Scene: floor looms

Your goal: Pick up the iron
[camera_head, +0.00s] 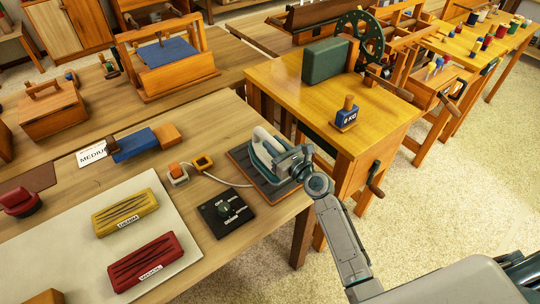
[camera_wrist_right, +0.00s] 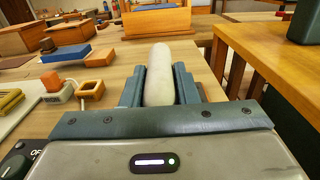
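The iron (camera_head: 264,150) has a pale handle and a teal-grey body. It sits on a dark rest pad (camera_head: 243,165) near the right end of the wooden table. My right gripper (camera_head: 280,160) is at the iron, its arm coming in from the lower right and covering part of it. In the right wrist view, the pale handle (camera_wrist_right: 159,75) stands between the two teal fingers of the right gripper (camera_wrist_right: 160,88), which lie close against its sides with no clear gap. The iron's soleplate is hidden. My left gripper is not in view.
A black dial box (camera_head: 226,212) and a small orange-topped block (camera_head: 177,174) with a cable lie left of the iron. Yellow (camera_head: 125,212) and red (camera_head: 146,262) cases lie further left. A yellow wooden table (camera_head: 290,88) with a blue weight (camera_head: 346,117) stands at the right.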

